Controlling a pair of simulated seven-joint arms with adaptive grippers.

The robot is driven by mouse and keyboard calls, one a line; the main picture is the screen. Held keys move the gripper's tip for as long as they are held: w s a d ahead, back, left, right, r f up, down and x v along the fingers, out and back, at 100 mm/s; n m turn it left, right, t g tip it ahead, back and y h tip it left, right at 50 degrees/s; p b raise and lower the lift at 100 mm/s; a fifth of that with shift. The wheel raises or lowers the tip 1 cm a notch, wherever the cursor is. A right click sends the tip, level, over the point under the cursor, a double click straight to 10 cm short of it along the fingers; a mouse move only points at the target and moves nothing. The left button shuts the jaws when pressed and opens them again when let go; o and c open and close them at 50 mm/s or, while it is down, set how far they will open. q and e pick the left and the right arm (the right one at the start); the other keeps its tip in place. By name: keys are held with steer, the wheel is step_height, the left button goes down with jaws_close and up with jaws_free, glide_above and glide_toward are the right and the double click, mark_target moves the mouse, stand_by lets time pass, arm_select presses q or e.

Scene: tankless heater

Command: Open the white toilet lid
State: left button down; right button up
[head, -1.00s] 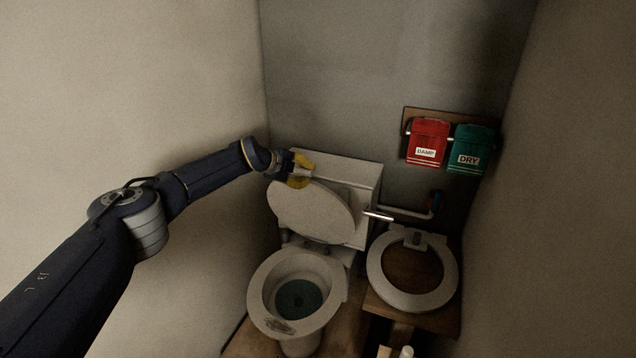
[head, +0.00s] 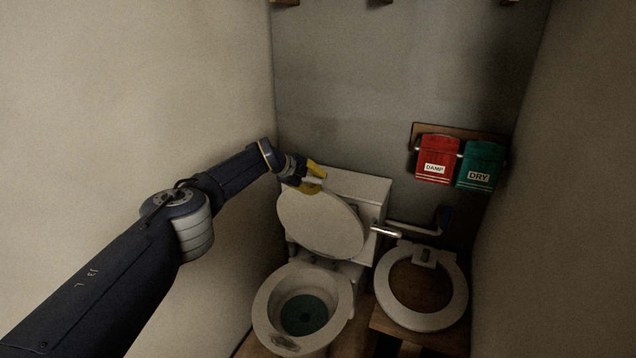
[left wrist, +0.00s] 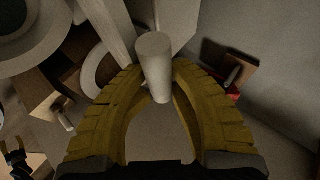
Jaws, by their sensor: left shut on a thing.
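The white toilet lid (head: 320,226) stands raised, leaning back near the cistern (head: 358,190) in the head view. The toilet seat ring (head: 272,312) lies flat on the bowl below, and the bowl is open to view. My left gripper (head: 315,180), with yellow fingers, is at the top edge of the lid. In the left wrist view its fingers are closed around a pale cylinder (left wrist: 155,62); I cannot tell whether this is joined to the lid. My right gripper (left wrist: 14,152) shows small at the lower left of the wrist view, its yellow fingers apart and empty.
A spare seat ring (head: 378,284) lies on a wooden stand to the right of the toilet. A red DAMP bag (head: 436,158) and a green DRY bag (head: 481,165) hang on the back wall. The left wall is close beside my left arm.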

arm_select(q)
steer(key=c, duration=1.5)
jaws_free()
steer(key=shift+w+a+r, duration=0.1)
steer(key=shift+w+a, duration=0.05)
steer(key=shift+a, duration=0.15)
steer(key=shift+o, duration=1.5)
steer(key=shift+d, duration=0.15)
steer(key=v, duration=1.2)
